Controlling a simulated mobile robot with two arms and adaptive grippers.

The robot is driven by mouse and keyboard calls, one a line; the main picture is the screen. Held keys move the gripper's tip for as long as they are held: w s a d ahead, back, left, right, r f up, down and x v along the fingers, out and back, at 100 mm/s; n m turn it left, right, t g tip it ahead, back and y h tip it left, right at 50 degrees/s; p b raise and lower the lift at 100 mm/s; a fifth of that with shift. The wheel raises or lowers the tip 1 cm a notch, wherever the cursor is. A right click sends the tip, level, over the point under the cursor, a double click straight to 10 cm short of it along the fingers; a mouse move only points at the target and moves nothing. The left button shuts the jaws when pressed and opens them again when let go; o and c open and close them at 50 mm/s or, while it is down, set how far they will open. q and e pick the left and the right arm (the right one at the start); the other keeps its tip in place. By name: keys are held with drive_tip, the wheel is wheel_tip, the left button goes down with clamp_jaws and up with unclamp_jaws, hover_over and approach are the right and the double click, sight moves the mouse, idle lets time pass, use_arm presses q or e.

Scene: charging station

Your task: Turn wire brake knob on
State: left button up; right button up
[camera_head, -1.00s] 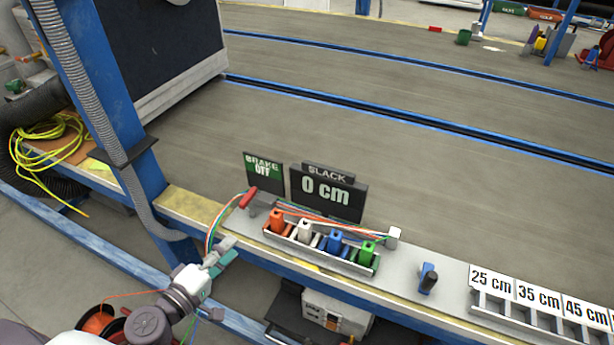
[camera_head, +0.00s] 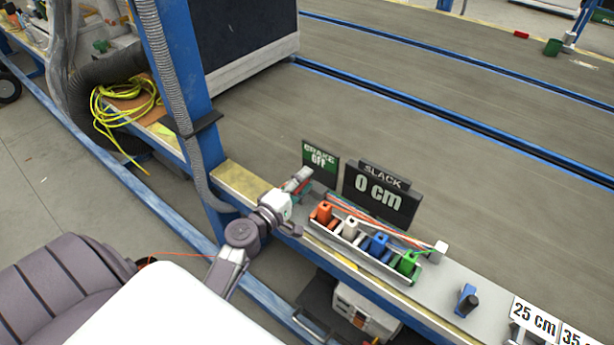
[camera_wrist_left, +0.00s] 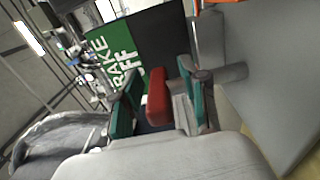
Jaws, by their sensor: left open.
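The brake knob (camera_wrist_left: 158,103) is red and shows in the left wrist view between the two green-padded fingers of my left gripper (camera_wrist_left: 160,105). I cannot tell whether either finger touches it. My right gripper is not in view.
Right of my gripper is a rack (camera_head: 365,262) with orange, white, blue and green clamps, with coloured wires behind it. The slack display (camera_head: 380,197) reads 0 cm. A blue post (camera_head: 180,75) stands at the left. A blue-and-black knob (camera_head: 467,300) sits farther right.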

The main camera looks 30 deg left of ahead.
use_arm(q)
drive_tip(key=shift+w, duration=0.7)
clamp_jaws()
